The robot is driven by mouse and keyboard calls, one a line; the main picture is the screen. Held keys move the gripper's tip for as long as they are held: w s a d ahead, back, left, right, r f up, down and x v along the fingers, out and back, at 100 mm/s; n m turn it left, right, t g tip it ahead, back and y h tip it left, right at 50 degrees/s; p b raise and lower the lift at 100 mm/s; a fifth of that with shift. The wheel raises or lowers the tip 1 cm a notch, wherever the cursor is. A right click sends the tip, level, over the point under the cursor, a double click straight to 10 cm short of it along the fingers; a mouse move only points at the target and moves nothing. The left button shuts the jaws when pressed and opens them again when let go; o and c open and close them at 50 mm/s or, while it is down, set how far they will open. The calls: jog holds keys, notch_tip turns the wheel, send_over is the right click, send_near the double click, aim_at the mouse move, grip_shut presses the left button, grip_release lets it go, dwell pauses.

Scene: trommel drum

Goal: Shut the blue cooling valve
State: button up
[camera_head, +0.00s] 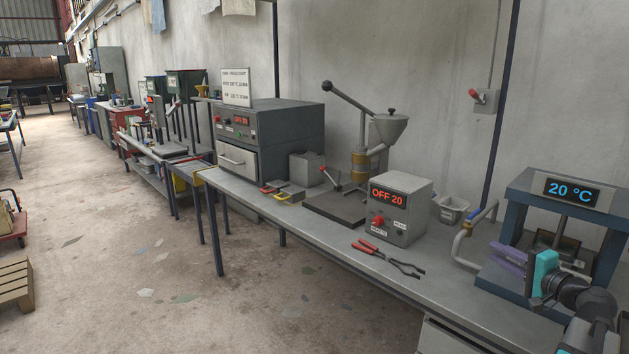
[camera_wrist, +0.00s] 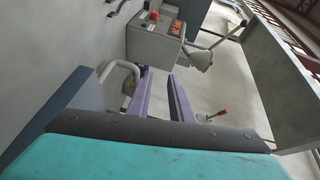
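A bent grey pipe (camera_head: 459,245) rises from the bench beside the press with the 20 °C display. My gripper (camera_head: 500,255), with purple fingers and a teal body, is in front of the press, right of the pipe. In the wrist view its fingers (camera_wrist: 160,74) are apart, with nothing between them.
The blue-grey press frame (camera_head: 607,246) stands close around my gripper. Left of the pipe are a grey OFF 20 box (camera_head: 408,228), red-handled tongs (camera_head: 388,257) and a small grey bin (camera_head: 452,209). A red-handled wall switch (camera_head: 485,99) is above. The bench front is mostly clear.

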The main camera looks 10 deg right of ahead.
jog(key=w+a+f, duration=0.2)
jog(key=a+f, duration=0.1)
jog(key=w+a+f+g+y, duration=0.1)
jog(key=w+a+f, duration=0.1)
jog(key=a+f, duration=0.1)
jog(key=w+a+f+n+y, duration=0.1)
jog(key=w+a+f, duration=0.1)
jog(key=a, duration=0.3)
jog(key=shift+f+g, duration=0.4)
jog(key=shift+f, duration=0.45)
jog(key=s+a+f+n+g+y, duration=0.2)
jog(key=a+f+g, duration=0.3)
jog(key=a+f, duration=1)
jog(key=s+a+f+n+g+y, duration=0.2)
jog(key=s+a+f+g, duration=0.15)
jog(key=a+f, duration=1.15)
jog(key=s+a+f+n+g+h, duration=0.1)
jog(key=s+a+f+n+g, duration=0.1)
jog(key=s+a+f+g, duration=0.45)
jog(key=s+a+f+n+g+h, duration=0.1)
jog(key=s+a+f+n, duration=0.25)
jog(key=s+f, duration=0.7)
jog(key=s+f+n+g+h, duration=0.1)
jog(key=s+f+g+h, duration=0.3)
jog(key=s, duration=0.6)
jog(key=s+d+f+n+h, duration=0.2)
jog(key=s+d+n+h, duration=0.1)
jog(key=s+d, duration=0.3)
jog(key=shift+s+d, duration=0.25)
jog(key=shift+d, duration=0.8)
